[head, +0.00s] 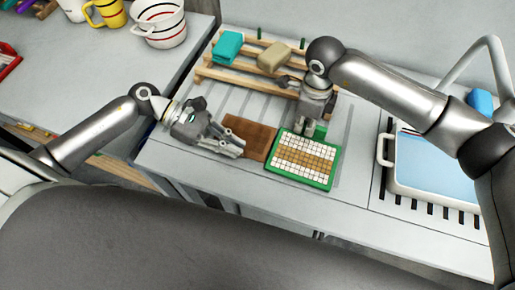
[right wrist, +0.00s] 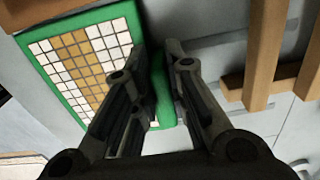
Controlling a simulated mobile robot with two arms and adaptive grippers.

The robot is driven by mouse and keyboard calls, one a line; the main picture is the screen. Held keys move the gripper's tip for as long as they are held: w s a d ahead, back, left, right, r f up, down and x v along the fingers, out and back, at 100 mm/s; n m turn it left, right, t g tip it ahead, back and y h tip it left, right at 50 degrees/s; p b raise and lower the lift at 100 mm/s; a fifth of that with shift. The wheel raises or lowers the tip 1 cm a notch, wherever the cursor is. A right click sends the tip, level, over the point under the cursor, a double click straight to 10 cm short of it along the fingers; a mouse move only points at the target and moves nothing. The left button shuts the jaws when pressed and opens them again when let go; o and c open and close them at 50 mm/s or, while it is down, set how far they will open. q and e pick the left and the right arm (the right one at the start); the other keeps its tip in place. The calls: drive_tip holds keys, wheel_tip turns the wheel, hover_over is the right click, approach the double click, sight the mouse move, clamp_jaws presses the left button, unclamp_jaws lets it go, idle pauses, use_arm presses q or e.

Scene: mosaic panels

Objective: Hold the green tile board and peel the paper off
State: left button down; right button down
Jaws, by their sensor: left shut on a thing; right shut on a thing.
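The green tile board (head: 329,174) lies on the counter, with white and tan square tiles inside its green rim. It also shows at the left of the right wrist view (right wrist: 75,17). My right gripper (head: 311,128) reaches down at its far edge and is shut on a green part there; its fingers (right wrist: 166,60) hide some of the grip. A flat brown sheet (head: 258,136), apparently the paper, lies left of the board, off the tiles. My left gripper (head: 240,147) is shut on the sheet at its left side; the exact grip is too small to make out.
Behind stands a wooden rack (head: 247,80) with a teal block (head: 227,46) and a beige block (head: 273,57). At right is a white-handled tray (head: 430,165) with a light blue surface. Cups and a striped bucket (head: 160,25) stand on the left counter.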

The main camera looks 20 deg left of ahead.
use_arm(q)
drive_tip(key=shift+a, duration=0.6)
drive_tip(key=shift+a+r, duration=0.45)
wheel_tip(320, 180, up, 7)
idle(0.5)
use_arm(e)
drive_tip(key=c, duration=1.4)
unclamp_jaws()
drive_tip(key=shift+o, duration=0.2)
drive_tip(key=shift+r, duration=0.15)
